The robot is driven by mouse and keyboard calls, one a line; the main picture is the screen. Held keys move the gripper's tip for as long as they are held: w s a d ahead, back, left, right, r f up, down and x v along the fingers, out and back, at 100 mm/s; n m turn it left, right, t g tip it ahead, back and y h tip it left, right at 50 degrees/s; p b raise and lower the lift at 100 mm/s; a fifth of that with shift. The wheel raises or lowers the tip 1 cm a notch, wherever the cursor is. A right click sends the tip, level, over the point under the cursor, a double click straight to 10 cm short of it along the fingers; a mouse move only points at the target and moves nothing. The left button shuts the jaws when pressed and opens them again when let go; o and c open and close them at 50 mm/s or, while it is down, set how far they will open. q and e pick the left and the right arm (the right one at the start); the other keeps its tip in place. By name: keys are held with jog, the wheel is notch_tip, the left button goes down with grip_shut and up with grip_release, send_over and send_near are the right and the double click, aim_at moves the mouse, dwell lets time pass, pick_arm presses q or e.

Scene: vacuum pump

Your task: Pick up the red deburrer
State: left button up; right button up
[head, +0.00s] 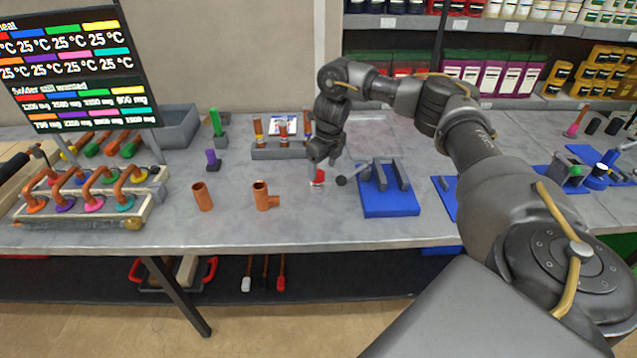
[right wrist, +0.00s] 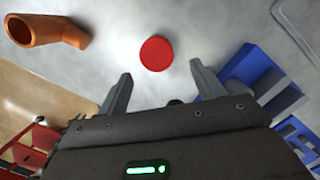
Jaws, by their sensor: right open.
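The red deburrer (head: 318,177) is a small red piece standing on the grey table, partly hidden by my right gripper in the head view. In the right wrist view the deburrer (right wrist: 156,54) shows as a round red top, a little beyond the fingertips and apart from them. My right gripper (head: 321,178) is over the deburrer, pointing down, and its two fingers (right wrist: 160,82) are open with nothing between them. My left gripper is not in view.
A copper tee (head: 266,196) and a copper pipe piece (head: 202,196) stand to the left. A rack (head: 280,153) with copper-handled tools is behind.

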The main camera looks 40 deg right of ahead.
aim_at(318, 174)
jog(key=w+f, duration=0.2)
jog(key=f, duration=0.1)
jog(key=shift+w+a, duration=0.1)
jog(key=shift+s+a+f+p, duration=0.1)
jog(key=shift+s+p, duration=0.2)
jog(key=shift+p, duration=0.15)
jog(key=f, duration=0.1)
jog(key=f+p, duration=0.1)
jog(key=f, duration=0.2)
jog(key=shift+w+p, duration=0.3)
jog(key=shift+w, duration=0.05)
jog(key=shift+f, duration=0.3)
jog(key=shift+c, duration=1.4)
jog(key=c, duration=0.8)
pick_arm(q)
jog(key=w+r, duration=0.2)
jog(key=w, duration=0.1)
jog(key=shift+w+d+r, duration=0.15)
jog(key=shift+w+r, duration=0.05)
pick_arm(e)
jog(key=shift+c, duration=0.2)
